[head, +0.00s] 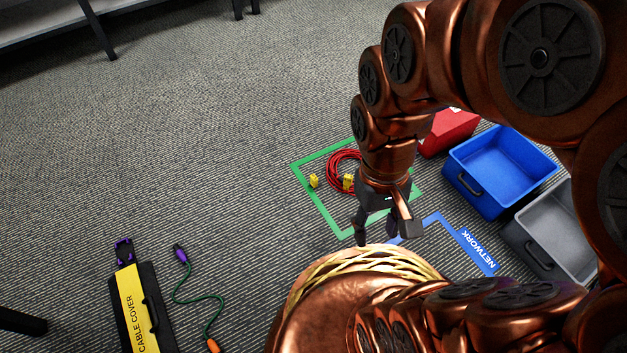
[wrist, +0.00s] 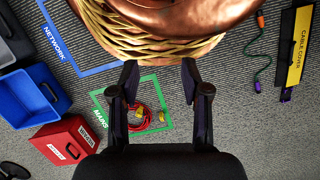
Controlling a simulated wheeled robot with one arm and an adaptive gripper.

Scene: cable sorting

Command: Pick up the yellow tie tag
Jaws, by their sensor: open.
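Two small yellow pieces show at a coiled red cable (head: 341,158). One yellow piece (head: 313,181) lies at the coil's left, and another yellow piece (head: 348,182) is at its lower edge. I cannot tell which is the tie tag and which a cable plug. In the wrist view the yellow pieces (wrist: 161,116) lie by the red cable (wrist: 134,127), low in the picture between my fingers. My gripper (head: 384,234) is open and empty above the floor, to the right of and nearer than the coil. Its two spread fingers show in the wrist view (wrist: 159,70).
Green tape (head: 318,203) marks the coil's area; blue tape marked NETWORK (head: 463,247) is beside it. A red box (head: 450,132), blue bin (head: 490,208) and grey bin (head: 522,240) stand right. A cable cover (head: 131,307) and green cable (head: 202,297) lie lower left.

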